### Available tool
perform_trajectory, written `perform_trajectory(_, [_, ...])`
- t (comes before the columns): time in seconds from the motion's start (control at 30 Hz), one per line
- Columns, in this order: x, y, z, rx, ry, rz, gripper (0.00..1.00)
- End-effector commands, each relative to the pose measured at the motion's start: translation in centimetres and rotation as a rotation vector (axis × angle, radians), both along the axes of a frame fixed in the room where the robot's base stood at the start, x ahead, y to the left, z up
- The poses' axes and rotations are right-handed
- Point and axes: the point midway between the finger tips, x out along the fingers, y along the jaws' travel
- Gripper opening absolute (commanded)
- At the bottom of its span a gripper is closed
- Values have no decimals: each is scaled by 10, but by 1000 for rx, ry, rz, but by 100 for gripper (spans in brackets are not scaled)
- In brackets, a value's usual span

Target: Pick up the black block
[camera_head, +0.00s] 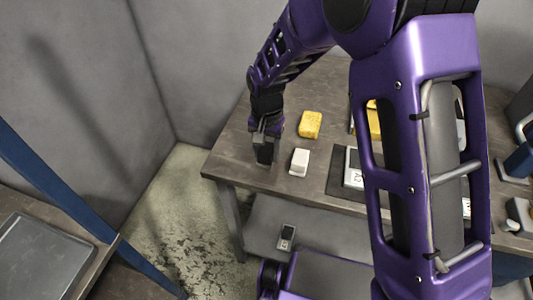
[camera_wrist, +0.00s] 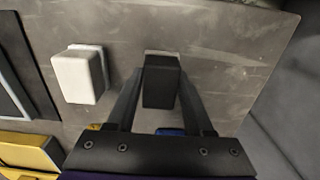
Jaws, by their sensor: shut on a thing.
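The black block (camera_wrist: 161,82) is between the two fingers of my gripper (camera_wrist: 160,90) in the wrist view. The fingers touch it on both sides, so my gripper is shut on it. In the head view my gripper (camera_head: 266,148) points down at the left end of the table, and the black block (camera_head: 265,153) shows dark between the fingers. I cannot tell whether the block is resting on the table or slightly above it.
A white block (camera_head: 299,162) stands close beside my gripper; it also shows in the wrist view (camera_wrist: 76,77). A yellow block (camera_head: 310,124) lies behind it. A dark mat with a labelled item (camera_head: 352,168) is to the right. The table's (camera_head: 222,160) left edge is near.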

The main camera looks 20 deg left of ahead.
Motion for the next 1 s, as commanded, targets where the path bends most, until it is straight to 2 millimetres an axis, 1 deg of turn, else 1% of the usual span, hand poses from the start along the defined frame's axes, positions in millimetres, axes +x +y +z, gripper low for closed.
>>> perform_trajectory(0.27, [0, 0, 1, 1, -1, 0, 0])
perform_trajectory(0.37, [1, 1, 7, 2, -3, 0, 0])
perform_trajectory(0.47, [1, 1, 23, 3, -4, 0, 0])
perform_trajectory(0.7, [1, 1, 72, 4, -4, 0, 0])
perform_trajectory(0.8, [1, 1, 87, 3, -3, 0, 0])
perform_trajectory(0.9, [1, 1, 96, 2, -2, 0, 0])
perform_trajectory(1.0, [0, 0, 100, 1, 0, 0, 0])
